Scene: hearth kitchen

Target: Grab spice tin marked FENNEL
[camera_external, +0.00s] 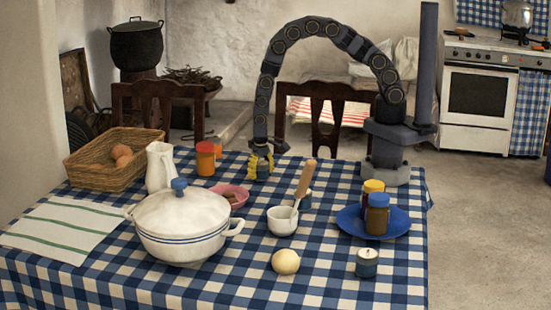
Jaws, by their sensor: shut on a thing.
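My gripper (261,160) reaches straight down at the back of the table. Its yellow fingers are shut around a small dark blue tin (263,173), which is at or just above the cloth; I cannot tell which. Another small blue tin (367,263) with a pale top stands at the front right. A third small tin (306,199) is partly hidden behind the wooden handle in the white mortar (282,221). No label is readable, so I cannot tell which tin is marked FENNEL.
A pink bowl (233,195), white pot (182,222), white jug (160,167) and basket (108,160) are to the left. A blue plate (349,222) holds two jars at right. An onion (285,261) lies in front.

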